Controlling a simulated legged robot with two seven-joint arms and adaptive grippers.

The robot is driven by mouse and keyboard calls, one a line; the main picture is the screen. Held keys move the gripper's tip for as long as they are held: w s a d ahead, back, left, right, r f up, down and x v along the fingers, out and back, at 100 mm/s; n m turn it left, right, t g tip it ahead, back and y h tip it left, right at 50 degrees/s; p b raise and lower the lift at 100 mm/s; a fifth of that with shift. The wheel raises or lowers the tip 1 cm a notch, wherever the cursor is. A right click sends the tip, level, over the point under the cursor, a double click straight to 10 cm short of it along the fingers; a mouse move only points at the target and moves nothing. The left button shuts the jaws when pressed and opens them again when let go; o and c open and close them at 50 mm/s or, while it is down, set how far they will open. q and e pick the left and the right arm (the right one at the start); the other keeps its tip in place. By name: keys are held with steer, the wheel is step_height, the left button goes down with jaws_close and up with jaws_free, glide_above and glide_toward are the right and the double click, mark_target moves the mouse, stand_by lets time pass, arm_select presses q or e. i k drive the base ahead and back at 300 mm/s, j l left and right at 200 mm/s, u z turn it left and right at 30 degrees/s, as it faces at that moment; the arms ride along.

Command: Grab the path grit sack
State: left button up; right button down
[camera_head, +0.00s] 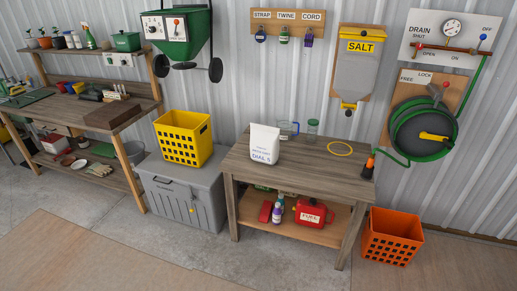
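A white sack (264,145) stands upright on the wooden workbench (327,170), near the left part of its top. It has small dark print; the lower line looks like "DIAL 5", and the upper lines are too small to read surely. It is the only white sack I see. Neither of my grippers shows in the head view, and nothing touches the sack from my side.
A clear jug (287,130), a glass jar (312,130) and a yellow ring (340,149) lie behind and right of the sack. A grey chest (180,192) with a yellow crate (183,138) stands left; an orange crate (392,237) stands right. The floor in front is clear.

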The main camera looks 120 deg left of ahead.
mark_target(264, 143)
steer(key=k+u, duration=0.1)
steer(key=u, duration=3.8)
steer(key=i+l, duration=0.2)
steer(key=i, duration=0.2)
steer(key=l+z, duration=0.05)
